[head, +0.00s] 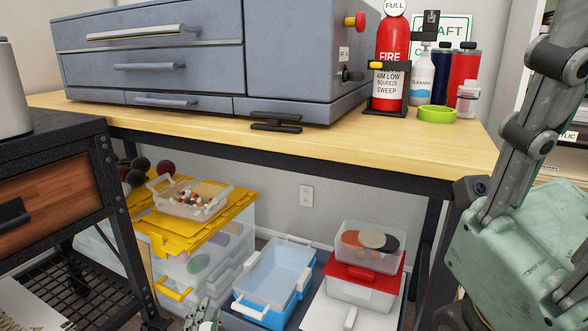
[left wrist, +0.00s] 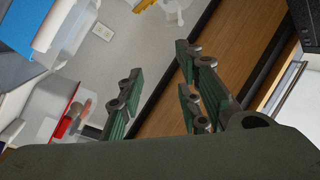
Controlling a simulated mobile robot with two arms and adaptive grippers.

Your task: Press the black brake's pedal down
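A small black pedal-like piece (head: 275,122) sits at the front foot of the large grey-blue machine (head: 200,60) on the wooden table. I take it for the brake's pedal; nothing touches it. My left gripper shows only as fingertips at the bottom edge of the head view (head: 203,318), low and well below the pedal. In the left wrist view its fingers (left wrist: 158,62) stand apart with nothing between them. The pedal cannot be made out there. My right arm's pale green body and grey jointed links fill the right of the head view; its fingertips are not clear.
On the table (head: 420,140) stand a red extinguisher (head: 392,60), bottles and a green tape ring (head: 437,113). Below are a yellow-lidded bin (head: 190,235), a blue bin (head: 272,280) and a red-lidded box (head: 362,280). A black cart (head: 60,125) stands left. The table's front strip is clear.

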